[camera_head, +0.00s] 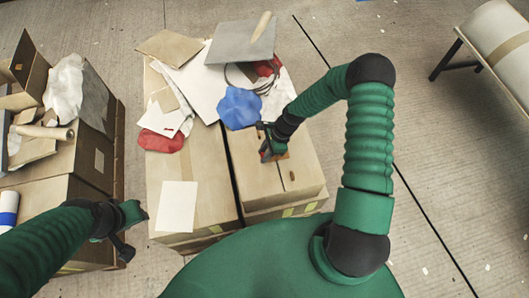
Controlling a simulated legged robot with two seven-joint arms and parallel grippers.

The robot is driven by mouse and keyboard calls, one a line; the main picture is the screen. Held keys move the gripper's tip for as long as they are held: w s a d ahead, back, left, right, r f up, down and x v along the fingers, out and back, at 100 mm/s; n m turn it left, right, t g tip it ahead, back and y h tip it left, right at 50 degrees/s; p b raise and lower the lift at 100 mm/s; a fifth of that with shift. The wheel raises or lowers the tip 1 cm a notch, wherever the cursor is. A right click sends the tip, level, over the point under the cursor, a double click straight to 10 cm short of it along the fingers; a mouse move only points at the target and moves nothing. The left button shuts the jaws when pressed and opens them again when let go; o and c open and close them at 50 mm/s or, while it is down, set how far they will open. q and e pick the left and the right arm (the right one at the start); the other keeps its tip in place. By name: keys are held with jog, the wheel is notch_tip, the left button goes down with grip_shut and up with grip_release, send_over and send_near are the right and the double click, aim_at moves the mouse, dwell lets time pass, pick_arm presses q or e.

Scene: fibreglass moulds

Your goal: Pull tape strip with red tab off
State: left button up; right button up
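Two cardboard boxes stand side by side in the middle, a left box (208,197) and a right box (302,178). My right gripper (270,152) is low over the top of the right box. A small red patch (264,153) shows at its fingers and may be the red tab. The tape strip itself cannot be made out clearly. The fingers are too small and covered to tell whether they are shut on it. My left gripper (136,234) is at the lower left, beside the left box, with its fingers apart and empty.
On the boxes lie a blue cloth (239,107), red cloth (161,141), a grey trowel-like plate (238,43), and a white sheet (177,206). An open carton (28,75) with crumpled paper stands at left. A bench with a roll (497,35) is at upper right. Right floor is clear.

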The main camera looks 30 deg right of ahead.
grip_shut()
jog(key=shift+w+r, duration=0.1)
jog(key=shift+r, duration=0.1)
jog(key=shift+r+p, duration=0.2)
jog(key=shift+p, duration=0.15)
jog(key=shift+r, duration=0.25)
notch_tip(320, 180, up, 10)
jog(key=p, duration=0.9)
